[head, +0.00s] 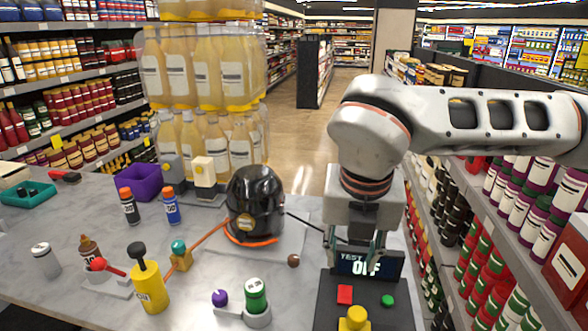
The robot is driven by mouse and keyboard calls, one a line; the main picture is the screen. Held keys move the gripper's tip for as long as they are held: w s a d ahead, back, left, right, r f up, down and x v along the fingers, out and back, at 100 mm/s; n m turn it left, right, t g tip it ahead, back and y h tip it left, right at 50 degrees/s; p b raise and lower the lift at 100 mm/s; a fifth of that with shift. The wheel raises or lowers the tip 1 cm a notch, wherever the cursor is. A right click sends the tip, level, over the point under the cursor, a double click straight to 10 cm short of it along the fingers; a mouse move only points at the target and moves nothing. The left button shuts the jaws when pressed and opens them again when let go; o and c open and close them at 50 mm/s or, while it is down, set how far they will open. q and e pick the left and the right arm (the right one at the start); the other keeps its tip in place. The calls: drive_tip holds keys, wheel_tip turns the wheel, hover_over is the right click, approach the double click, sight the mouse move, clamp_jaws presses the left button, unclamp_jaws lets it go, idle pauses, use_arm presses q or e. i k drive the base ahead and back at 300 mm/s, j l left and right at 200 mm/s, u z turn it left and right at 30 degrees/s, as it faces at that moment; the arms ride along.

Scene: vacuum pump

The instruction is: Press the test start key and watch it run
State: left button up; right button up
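The dark test panel (324,318) stands at the table's right front. Its display (390,263) reads "TEST OFF", partly covered by my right gripper. On the panel are a red key (345,294), a round green key (388,300) and a yellow knob (353,319); no label shows which is the start key. My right gripper (355,258) points down just at the display, above and behind the keys. Its fingers are apart with nothing between them. The black domed pump (256,204) stands left of the panel. My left gripper is out of view.
An orange hose (205,238) runs to the pump. Stocked shelves flank the table.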

sight(388, 300)
drive_tip(key=k+j, duration=0.2)
drive_tip(key=k, duration=0.25)
drive_tip(key=k+j, duration=0.2)
drive_tip(key=k, duration=0.3)
